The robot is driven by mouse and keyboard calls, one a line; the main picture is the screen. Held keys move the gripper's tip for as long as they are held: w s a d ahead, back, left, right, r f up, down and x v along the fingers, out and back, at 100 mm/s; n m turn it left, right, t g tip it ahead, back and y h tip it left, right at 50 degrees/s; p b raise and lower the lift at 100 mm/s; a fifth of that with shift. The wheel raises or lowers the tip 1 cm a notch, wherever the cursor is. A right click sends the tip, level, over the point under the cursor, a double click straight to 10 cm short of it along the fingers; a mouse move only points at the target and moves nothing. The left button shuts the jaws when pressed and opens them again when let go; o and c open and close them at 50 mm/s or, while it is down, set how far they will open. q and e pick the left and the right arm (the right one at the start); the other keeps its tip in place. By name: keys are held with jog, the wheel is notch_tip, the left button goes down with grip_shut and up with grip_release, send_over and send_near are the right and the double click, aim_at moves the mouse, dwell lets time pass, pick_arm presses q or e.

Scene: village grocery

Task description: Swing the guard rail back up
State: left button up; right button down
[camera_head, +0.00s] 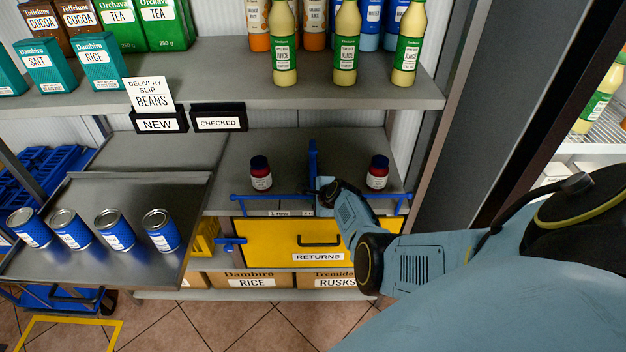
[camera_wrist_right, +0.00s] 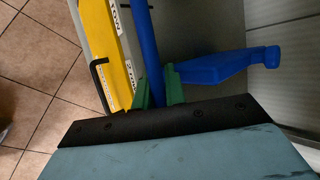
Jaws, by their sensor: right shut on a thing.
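The blue guard rail (camera_head: 270,196) runs across the front edge of the lower shelf, just above the yellow RETURNS drawer. A blue bar (camera_head: 312,155) stands out from its middle toward the back of the shelf. My right gripper (camera_head: 322,184) is at the middle of the rail, its fingers mostly hidden by my wrist in the head view. In the right wrist view, its green fingers (camera_wrist_right: 159,91) are shut on the blue rail (camera_wrist_right: 147,50), and the blue side bar (camera_wrist_right: 215,68) points right. My left gripper is not in view.
Two dark red jars (camera_head: 261,173) (camera_head: 377,172) stand on the shelf, one on each side of my gripper. The yellow drawer (camera_head: 270,240) is below the rail. A grey tray (camera_head: 110,260) with several blue cans is at the left. Bottles stand on the shelf above.

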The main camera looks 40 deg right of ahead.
jog(key=shift+s+a+f, duration=0.15)
jog(key=shift+f, duration=0.1)
dwell(0.5)
jog(key=c, duration=1.5)
grip_release()
jog(key=shift+o, duration=0.2)
jog(key=shift+r, duration=0.15)
jog(key=shift+w+d+r, duration=0.25)
jog(key=shift+w+d, duration=0.05)
jog(key=s+r+p, duration=0.1)
jog(key=p, duration=0.1)
jog(key=r+p, duration=0.1)
jog(key=p, duration=0.1)
jog(key=s+r+p, duration=0.1)
jog(key=r+p, duration=0.1)
jog(key=shift+s+d+r, duration=0.1)
jog(key=shift+s+d, duration=0.1)
jog(key=shift+s, duration=0.15)
jog(key=shift+s+d+r+p, duration=0.15)
jog(key=shift+s+r+p, duration=0.25)
jog(key=shift+r, duration=0.5)
jog(key=s+d+r, duration=0.1)
jog(key=s+r, duration=0.2)
jog(key=r, duration=0.4)
jog(key=shift+s, duration=0.25)
